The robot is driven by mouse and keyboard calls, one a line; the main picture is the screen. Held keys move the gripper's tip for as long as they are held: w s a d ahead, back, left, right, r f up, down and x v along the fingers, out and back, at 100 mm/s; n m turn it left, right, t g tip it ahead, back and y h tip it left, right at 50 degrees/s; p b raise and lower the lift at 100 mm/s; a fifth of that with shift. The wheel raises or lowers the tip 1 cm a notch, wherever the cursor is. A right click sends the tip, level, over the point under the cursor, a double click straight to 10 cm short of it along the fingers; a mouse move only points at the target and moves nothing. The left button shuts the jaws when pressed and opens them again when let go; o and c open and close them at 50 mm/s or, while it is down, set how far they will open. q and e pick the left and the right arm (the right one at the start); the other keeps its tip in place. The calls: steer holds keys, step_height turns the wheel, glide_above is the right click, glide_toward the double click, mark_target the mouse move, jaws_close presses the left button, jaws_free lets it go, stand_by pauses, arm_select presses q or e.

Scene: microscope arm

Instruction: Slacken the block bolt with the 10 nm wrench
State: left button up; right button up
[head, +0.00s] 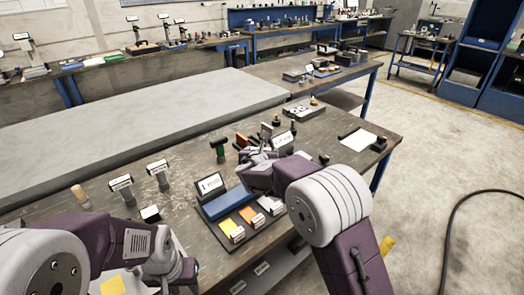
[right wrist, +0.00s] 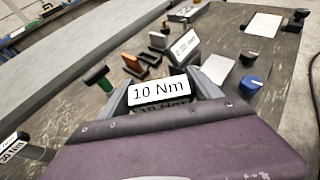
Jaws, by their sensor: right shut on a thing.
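My right gripper (head: 252,166) is over the table's middle, just behind the dark tray. In the right wrist view its jaws (right wrist: 160,95) are shut on the 10 Nm wrench, whose white label (right wrist: 158,89) reads "10 Nm". The rest of the wrench is hidden by the gripper. My left gripper (head: 172,268) is low at the lower left, in front of the table edge; its fingers cannot be made out. Two more labelled wrenches (head: 122,190) (head: 160,178) stand upright at the left. I cannot make out which part is the block bolt.
A dark tray with a blue block (head: 229,204) and yellow and orange cards lies in front. A white sheet (head: 358,140) lies at the right.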

arm_select(q)
steer(key=shift+r, duration=0.25)
arm_select(e)
steer(key=shift+w+r, duration=0.15)
steer(key=shift+w, duration=0.05)
arm_select(q)
steer(key=shift+s+r+p, duration=0.1)
steer(key=shift+r+p, duration=0.65)
steer(key=shift+p, duration=0.1)
arm_select(e)
steer(key=shift+s+r+n+y, duration=0.15)
steer(key=shift+s+n+y, duration=0.05)
steer(key=shift+n+y, duration=0.2)
arm_select(q)
steer(key=shift+r+p, duration=0.6)
steer(key=shift+p, duration=0.05)
arm_select(e)
steer(key=shift+w+g+y, duration=0.1)
steer(key=shift+g+y, duration=0.2)
steer(key=shift+g, duration=0.2)
arm_select(q)
steer(key=shift+r+p, duration=0.75)
steer(key=shift+r, duration=0.1)
arm_select(e)
steer(key=shift+n+g+y, duration=0.3)
steer(key=shift+n, duration=0.2)
arm_select(q)
steer(key=shift+r, duration=0.1)
arm_select(e)
steer(key=shift+f, duration=0.2)
